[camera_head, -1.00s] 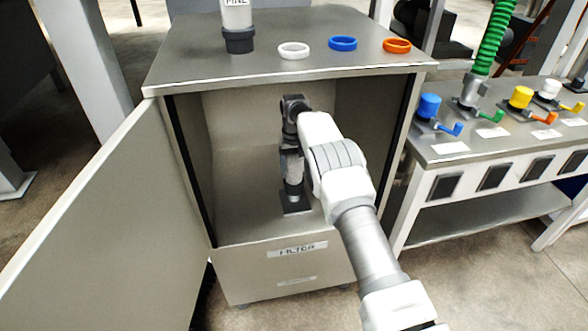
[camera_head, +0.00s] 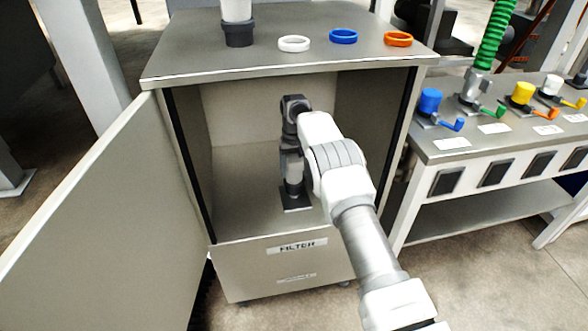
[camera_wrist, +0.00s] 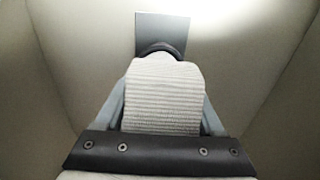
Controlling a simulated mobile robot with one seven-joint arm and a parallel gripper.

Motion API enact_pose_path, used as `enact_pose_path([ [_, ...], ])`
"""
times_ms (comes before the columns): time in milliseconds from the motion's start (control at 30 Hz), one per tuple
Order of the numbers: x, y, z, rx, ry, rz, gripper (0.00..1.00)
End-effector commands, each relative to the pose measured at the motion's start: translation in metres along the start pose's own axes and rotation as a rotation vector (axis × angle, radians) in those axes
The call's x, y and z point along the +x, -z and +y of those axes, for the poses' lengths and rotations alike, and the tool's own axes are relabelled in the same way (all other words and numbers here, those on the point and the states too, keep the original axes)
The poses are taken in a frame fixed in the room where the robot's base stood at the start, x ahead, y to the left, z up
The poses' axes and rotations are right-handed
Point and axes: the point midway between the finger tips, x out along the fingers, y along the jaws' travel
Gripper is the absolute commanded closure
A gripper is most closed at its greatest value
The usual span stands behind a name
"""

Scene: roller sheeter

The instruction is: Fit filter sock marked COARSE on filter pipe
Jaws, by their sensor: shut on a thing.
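My gripper (camera_head: 291,158) is inside the open filter cabinet, pointing down. In the wrist view its fingers are closed on both sides of a whitish, ribbed filter sock (camera_wrist: 163,92). A dark collar (camera_wrist: 162,49) shows at the sock's far end, in front of a grey plate (camera_wrist: 162,28). In the head view a dark base plate (camera_head: 296,199) lies on the cabinet floor under the gripper. The filter pipe cannot be made out apart from the sock, and how far the sock sits on it cannot be told. No COARSE marking is readable.
A second white sock with dark collar (camera_head: 238,32) stands on the cabinet top (camera_head: 195,50), beside white (camera_head: 294,43), blue (camera_head: 343,36) and orange (camera_head: 398,39) rings. The cabinet door (camera_head: 95,215) is open at left. A valve bench (camera_head: 450,150) stands right.

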Motion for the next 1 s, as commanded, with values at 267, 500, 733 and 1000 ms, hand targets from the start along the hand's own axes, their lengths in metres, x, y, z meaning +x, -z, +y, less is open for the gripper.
enact_pose_path([
  [267, -0.001, 0.000, 0.000, 0.000, 0.000, 0.001, 1.00],
  [500, 0.002, 0.000, 0.000, 0.000, 0.000, 0.001, 1.00],
  [733, 0.005, 0.000, 0.000, 0.000, 0.000, 0.001, 1.00],
  [1000, 0.009, 0.000, 0.000, 0.000, 0.000, 0.001, 1.00],
])
